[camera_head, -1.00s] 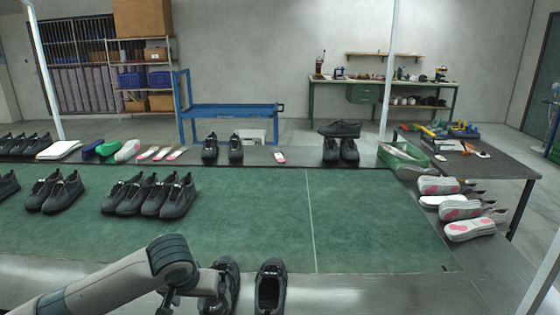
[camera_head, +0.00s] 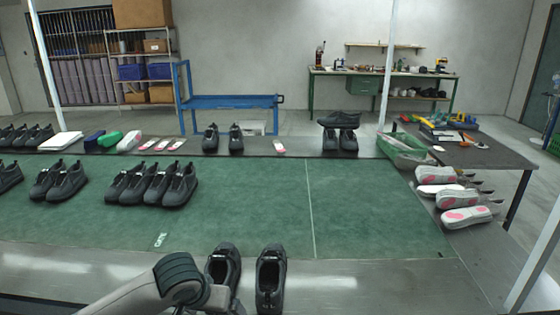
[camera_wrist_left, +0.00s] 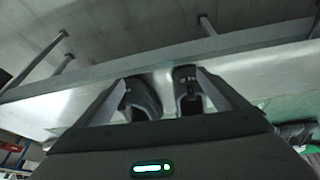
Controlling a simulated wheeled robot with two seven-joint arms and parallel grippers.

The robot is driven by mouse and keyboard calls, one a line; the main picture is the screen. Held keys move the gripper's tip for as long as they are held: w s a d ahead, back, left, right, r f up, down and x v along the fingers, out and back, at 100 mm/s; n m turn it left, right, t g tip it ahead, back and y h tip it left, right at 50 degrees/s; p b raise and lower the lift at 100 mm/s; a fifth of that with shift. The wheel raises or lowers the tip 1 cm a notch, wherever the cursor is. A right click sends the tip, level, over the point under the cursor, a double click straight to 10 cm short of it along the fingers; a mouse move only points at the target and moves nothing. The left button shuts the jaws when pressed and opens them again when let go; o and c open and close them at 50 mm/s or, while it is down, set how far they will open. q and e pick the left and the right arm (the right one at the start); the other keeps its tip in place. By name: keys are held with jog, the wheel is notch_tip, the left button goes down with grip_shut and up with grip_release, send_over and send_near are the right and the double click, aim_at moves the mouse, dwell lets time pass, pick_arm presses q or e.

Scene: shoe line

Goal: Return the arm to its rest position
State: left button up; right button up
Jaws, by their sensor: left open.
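In the head view my left arm comes in low from the left, its joint just left of a pair of dark shoes on the near metal edge. The left shoe (camera_head: 223,264) is partly covered by the arm; the right shoe (camera_head: 270,278) is clear of it. My left gripper (camera_wrist_left: 160,80) shows in the left wrist view with its fingers spread and nothing held between them. Two dark shoes appear beyond the fingers there, the left one (camera_wrist_left: 143,97) and the right one (camera_wrist_left: 187,92). The right gripper is in neither view.
The green belt (camera_head: 255,215) carries several dark shoes at its left and is bare in the middle. White-and-pink shoes (camera_head: 465,217) lie along the right edge. A green crate (camera_head: 405,158) and dark table (camera_head: 480,155) stand at the right. Posts rise beside the line.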

pick_arm(q)
jog(key=s+d+f+m+h, duration=0.15)
jog(key=s+d+f, duration=0.35)
jog(key=s+f, duration=0.55)
jog(key=s+a+f+y, duration=0.1)
jog(key=s+a+f, duration=0.1)
jog(key=s+a, duration=0.35)
jog(key=s+a+f+n+y, duration=0.1)
jog(key=s+a+f, duration=0.15)
jog(key=s, duration=0.65)
jog(key=s+a+f+y, duration=0.1)
jog(key=s+a, duration=0.3)
jog(key=s, duration=0.4)
notch_tip(320, 180, down, 24)
jog(key=w+d+g, duration=0.1)
jog(key=w, duration=0.2)
jog(key=s+f, duration=0.7)
jog(key=f, duration=0.3)
jog(key=s+a+f, duration=0.1)
jog(key=s+f, duration=0.6)
jog(key=f, duration=0.2)
jog(key=shift+s+a+f+h, duration=0.15)
jog(key=shift+f+h, duration=0.25)
jog(key=shift+h, duration=0.05)
